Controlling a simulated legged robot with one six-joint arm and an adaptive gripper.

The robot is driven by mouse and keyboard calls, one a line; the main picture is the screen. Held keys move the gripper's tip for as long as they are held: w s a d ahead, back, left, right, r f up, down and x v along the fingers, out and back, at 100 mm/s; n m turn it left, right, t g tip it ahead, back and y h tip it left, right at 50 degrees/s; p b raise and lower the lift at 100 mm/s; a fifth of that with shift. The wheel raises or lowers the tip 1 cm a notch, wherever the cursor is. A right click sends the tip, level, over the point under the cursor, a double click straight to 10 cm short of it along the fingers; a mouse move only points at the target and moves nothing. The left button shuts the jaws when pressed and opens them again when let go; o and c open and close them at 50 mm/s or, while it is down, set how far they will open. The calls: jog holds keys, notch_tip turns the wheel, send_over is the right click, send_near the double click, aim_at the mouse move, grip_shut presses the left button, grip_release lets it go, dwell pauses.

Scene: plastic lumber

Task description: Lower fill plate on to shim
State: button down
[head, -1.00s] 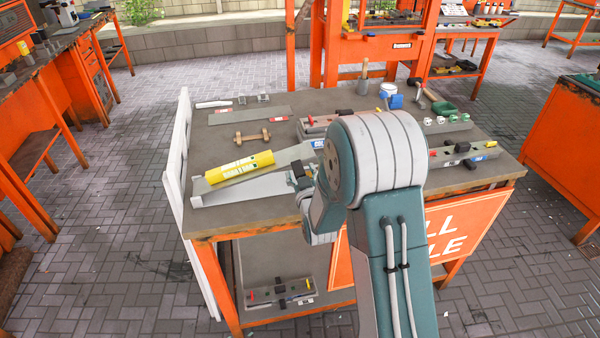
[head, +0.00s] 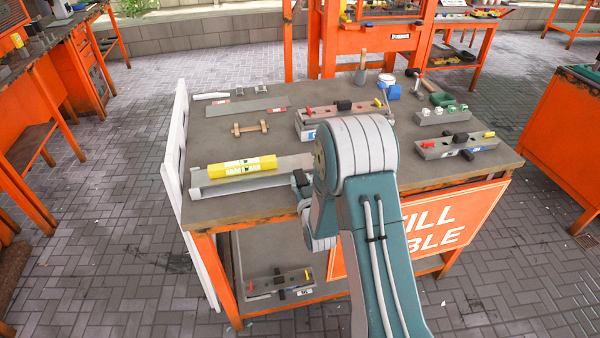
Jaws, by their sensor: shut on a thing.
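The fill plate appears to be the long grey plate (head: 293,164) near the front left of the bench. A yellow labelled bar (head: 240,167) lies along its left part. A second pale grey strip (head: 232,187) lies in front of and beneath it. I cannot make out a separate shim, nor whether the plate touches what is below. My gripper (head: 301,182) is at the right end of these plates, shut, seemingly on the grey plate. My own arm hides part of the fingers and the plate's right end.
The bench (head: 270,208) holds a dumbbell-shaped wooden piece (head: 250,128), a flat grey strip (head: 248,107) and a long fixture (head: 340,110) behind my arm. Another fixture (head: 456,146) is on the right. A white board (head: 175,165) stands at the left edge. Bare bench top surrounds the wooden piece.

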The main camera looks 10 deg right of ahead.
jog(key=shift+w, duration=0.1)
jog(key=shift+c, duration=1.6)
grip_release()
jog(key=shift+a+f, duration=0.1)
jog(key=s, duration=1.2)
